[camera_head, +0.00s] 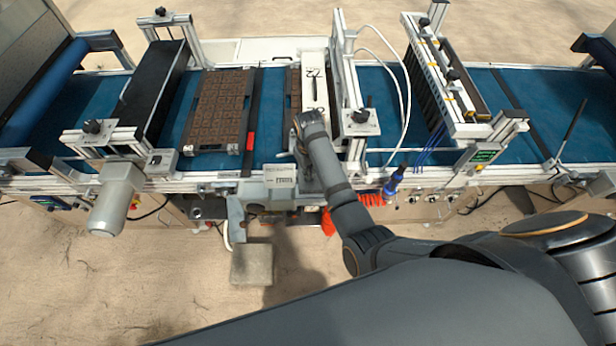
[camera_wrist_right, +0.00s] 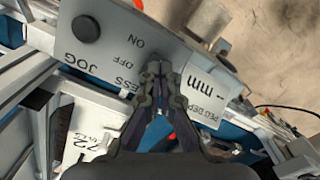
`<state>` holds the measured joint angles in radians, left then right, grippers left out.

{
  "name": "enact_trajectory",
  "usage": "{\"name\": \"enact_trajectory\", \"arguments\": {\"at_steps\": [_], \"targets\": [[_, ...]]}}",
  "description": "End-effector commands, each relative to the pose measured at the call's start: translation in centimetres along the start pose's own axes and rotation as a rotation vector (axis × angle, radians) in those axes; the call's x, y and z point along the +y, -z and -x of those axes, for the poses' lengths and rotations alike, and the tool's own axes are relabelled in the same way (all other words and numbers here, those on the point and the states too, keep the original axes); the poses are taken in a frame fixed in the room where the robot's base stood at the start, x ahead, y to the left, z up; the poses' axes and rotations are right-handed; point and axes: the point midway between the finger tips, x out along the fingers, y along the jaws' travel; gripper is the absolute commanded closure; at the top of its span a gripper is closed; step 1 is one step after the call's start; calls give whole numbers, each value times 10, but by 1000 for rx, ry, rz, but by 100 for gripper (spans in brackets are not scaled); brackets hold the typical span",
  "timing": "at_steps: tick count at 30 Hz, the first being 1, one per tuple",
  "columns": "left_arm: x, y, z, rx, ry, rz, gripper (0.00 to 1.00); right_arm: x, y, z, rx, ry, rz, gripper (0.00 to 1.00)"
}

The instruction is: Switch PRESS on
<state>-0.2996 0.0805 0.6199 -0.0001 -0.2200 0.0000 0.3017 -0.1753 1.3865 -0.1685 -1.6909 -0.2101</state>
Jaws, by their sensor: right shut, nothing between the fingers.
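A grey control panel (camera_wrist_right: 185,55) fills the top of the right wrist view. Its labels read upside down: JOG, OFF, ON, PEG DEPTH and the end of a word ending in "ESS". My right gripper (camera_wrist_right: 158,68) is shut and empty. Its fingertips lie over the panel beside the OFF and ON labels. They cover the spot between these labels, so I cannot see the switch lever or its position, nor tell whether they touch it. In the head view my right arm reaches over the machine's front edge, and its wrist hides most of the gripper. My left gripper is not in view.
A round black button (camera_wrist_right: 85,28) sits on the panel near JOG. A brown seed tray (camera_head: 218,105) lies on the blue conveyor belt (camera_head: 545,95). A white gantry with hoses (camera_head: 346,110) stands close to my right wrist. A grey block (camera_head: 252,265) is in front of the machine.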

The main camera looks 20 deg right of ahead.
Motion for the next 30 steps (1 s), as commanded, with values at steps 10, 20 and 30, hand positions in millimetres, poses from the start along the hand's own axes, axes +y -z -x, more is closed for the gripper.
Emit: {"name": "enact_trajectory", "arguments": {"at_steps": [10,20,30], "targets": [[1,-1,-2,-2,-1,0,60,0,0,-5,0,0,0,100],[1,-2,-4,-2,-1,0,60,0,0,-10,0,0,0,100],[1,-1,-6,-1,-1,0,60,0,0,-15,-1,0,0,100]]}}
